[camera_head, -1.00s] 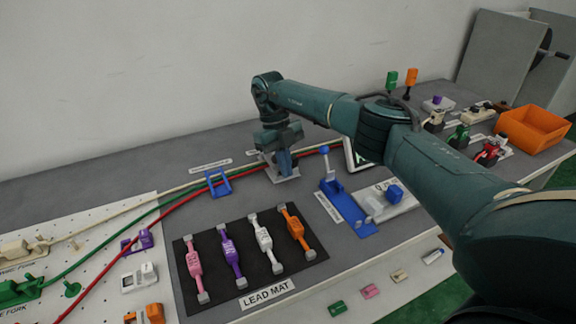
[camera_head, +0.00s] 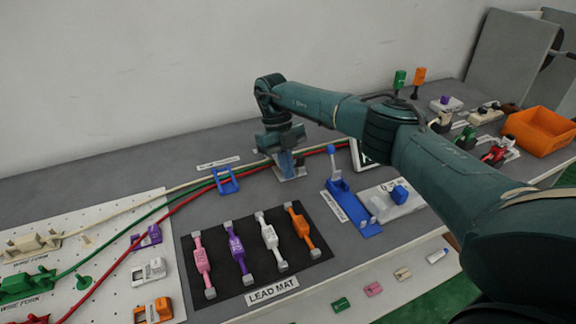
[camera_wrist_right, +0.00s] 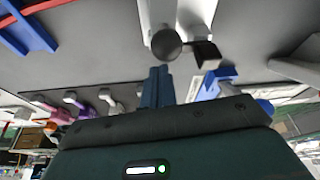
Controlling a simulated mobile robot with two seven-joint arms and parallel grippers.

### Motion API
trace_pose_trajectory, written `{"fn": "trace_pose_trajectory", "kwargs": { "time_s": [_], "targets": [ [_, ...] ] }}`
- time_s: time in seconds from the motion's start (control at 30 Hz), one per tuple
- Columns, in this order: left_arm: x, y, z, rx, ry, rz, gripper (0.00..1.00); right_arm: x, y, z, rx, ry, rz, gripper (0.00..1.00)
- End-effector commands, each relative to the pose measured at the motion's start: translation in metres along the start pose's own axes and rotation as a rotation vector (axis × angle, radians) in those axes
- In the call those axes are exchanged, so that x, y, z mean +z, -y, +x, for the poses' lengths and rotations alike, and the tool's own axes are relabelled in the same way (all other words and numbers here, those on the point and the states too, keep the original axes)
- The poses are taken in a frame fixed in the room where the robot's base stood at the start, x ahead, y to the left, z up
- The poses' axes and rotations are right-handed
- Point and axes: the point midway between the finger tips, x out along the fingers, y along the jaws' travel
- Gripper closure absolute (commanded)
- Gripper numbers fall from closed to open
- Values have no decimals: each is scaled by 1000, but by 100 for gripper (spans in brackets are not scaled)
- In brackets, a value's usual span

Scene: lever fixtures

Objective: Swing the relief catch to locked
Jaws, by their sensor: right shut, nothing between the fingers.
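My right gripper (camera_head: 288,166) points down over a light grey fixture (camera_head: 292,178) near the back of the bench. In the right wrist view the closed fingertips (camera_wrist_right: 158,76) are just beside a dark round knob (camera_wrist_right: 166,43) on this fixture's pale body (camera_wrist_right: 188,12); I cannot tell whether they touch. A dark angled piece (camera_wrist_right: 206,54) sits right of the knob. My gripper hides much of this fixture in the head view. A blue lever fixture (camera_head: 352,212) stands to its right. The small labels are unreadable, so I cannot tell which is the relief catch. My left gripper is not in view.
A blue cable guide (camera_head: 227,181) with red, green and cream cables lies left of my gripper. The black lead mat (camera_head: 220,283) with several coloured leads is in front.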

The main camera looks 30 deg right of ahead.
Motion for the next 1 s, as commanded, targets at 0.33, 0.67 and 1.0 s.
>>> {"fn": "trace_pose_trajectory", "kwargs": {
  "time_s": [0.33, 0.67, 1.0],
  "targets": [
    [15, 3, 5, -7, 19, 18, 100, 1, 0, -41, 0, 4, 1, 100],
    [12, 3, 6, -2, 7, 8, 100, 0, 0, -75, 0, 1, 1, 100],
    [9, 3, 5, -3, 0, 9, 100, 0, 0, -75, 0, 0, 0, 100]
  ]
}}
